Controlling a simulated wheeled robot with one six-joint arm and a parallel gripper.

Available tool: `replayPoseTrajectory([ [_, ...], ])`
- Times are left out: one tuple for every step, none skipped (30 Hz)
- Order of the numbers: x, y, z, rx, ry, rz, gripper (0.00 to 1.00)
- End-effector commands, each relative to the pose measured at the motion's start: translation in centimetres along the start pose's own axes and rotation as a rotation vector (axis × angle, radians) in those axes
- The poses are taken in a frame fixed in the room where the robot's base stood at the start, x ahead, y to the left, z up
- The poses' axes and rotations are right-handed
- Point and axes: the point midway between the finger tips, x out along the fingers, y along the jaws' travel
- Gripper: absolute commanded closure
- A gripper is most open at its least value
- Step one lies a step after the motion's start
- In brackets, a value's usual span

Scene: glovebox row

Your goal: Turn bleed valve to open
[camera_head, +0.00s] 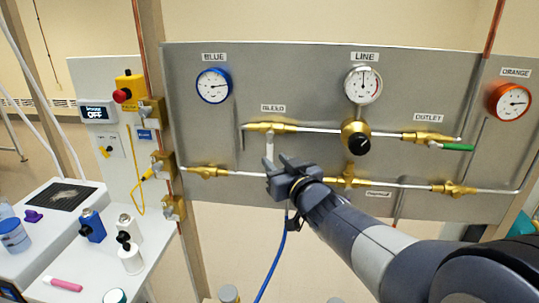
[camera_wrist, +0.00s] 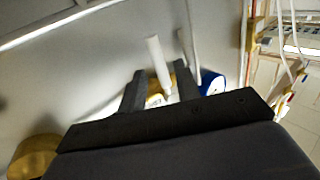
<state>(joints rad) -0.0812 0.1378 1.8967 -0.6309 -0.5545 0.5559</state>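The bleed valve (camera_head: 262,127) is a brass fitting under the BLEED label on the grey panel. Its white lever (camera_head: 270,147) points straight down, crosswise to the pipe. My gripper (camera_head: 280,164) is at the lower end of the lever in the head view. In the wrist view, my gripper (camera_wrist: 161,90) is open, its two dark fingers apart. The white lever (camera_wrist: 157,55) shows between and beyond the fingers, with brass (camera_wrist: 179,78) behind. I cannot tell whether a finger touches the lever. My gripper and arm hide part of the lower pipe.
The outlet valve (camera_head: 422,136) has a green handle (camera_head: 458,147) to the right. A black knob (camera_head: 359,145) sits below the line gauge (camera_head: 363,85). The blue gauge (camera_head: 213,85) is upper left. A blue hose (camera_head: 272,266) hangs below my gripper. A bench with bottles stands left.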

Motion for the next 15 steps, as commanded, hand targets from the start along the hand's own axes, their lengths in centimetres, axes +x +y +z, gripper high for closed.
replayPoseTrajectory([
  [0.9,0.0,0.0,0.001,-0.002,-0.001,0.69],
  [1.3,0.0,0.0,0.002,-0.002,-0.001,0.69],
  [1.9,-0.1,0.0,0.001,-0.001,-0.001,0.69],
  [2.2,0.0,0.0,0.000,-0.002,-0.001,0.69],
  [2.5,0.0,-0.1,0.000,-0.001,-0.001,0.69],
  [3.0,0.0,-0.1,0.000,0.000,-0.001,0.69],
  [3.2,0.0,-0.1,0.001,0.000,-0.001,0.69],
  [3.4,0.0,0.0,0.001,-0.001,0.000,0.69],
  [3.7,0.0,-0.1,0.001,0.000,0.000,0.69],
  [3.8,0.0,-0.1,0.000,0.000,0.000,0.69],
  [4.0,0.0,-0.1,0.000,0.000,0.000,0.69],
  [4.1,0.0,0.0,0.000,0.000,0.000,0.69],
  [4.1,0.0,0.0,-0.001,0.000,0.000,0.69],
  [4.2,0.0,0.0,-0.001,0.000,0.000,0.69],
  [4.2,0.0,0.0,-0.001,0.000,0.001,0.69],
])
